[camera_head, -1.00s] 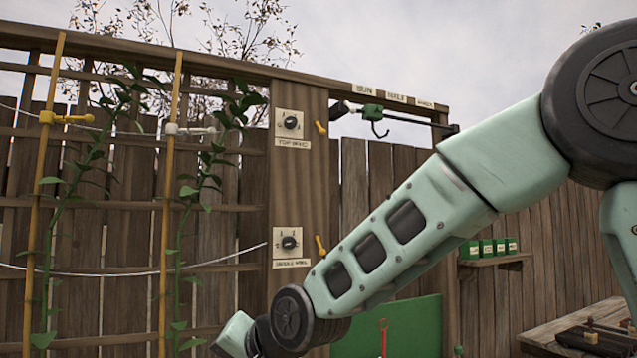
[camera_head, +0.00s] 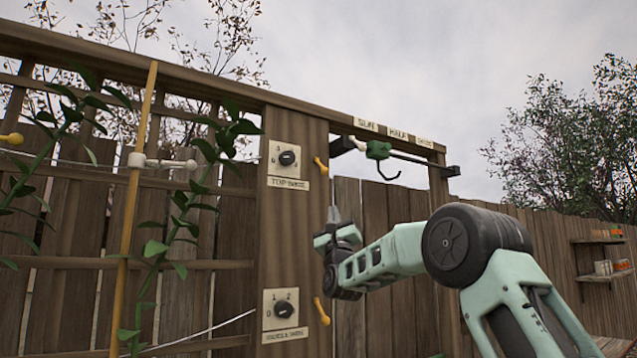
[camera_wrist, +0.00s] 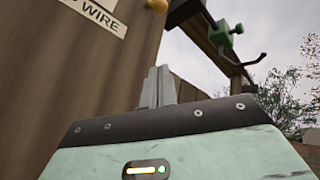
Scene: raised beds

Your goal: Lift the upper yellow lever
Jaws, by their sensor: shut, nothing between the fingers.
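The upper yellow lever (camera_head: 321,166) sticks out from the right side of the wooden post, beside the dial labelled for the top wire. It is tilted, and its round knob shows at the top edge of the wrist view (camera_wrist: 157,5). My gripper (camera_head: 334,212) points upward a little below and to the right of that lever, apart from it. Its fingers are together and empty, as the wrist view (camera_wrist: 158,84) shows. A lower yellow lever (camera_head: 321,311) sits further down the post, below my gripper.
The post (camera_head: 290,225) carries an upper dial (camera_head: 287,158) and a lower dial (camera_head: 283,309). A green block with a hook (camera_head: 378,150) hangs from a rail to the right. A plant climbs the trellis at left. A shelf (camera_head: 606,275) is on the far right fence.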

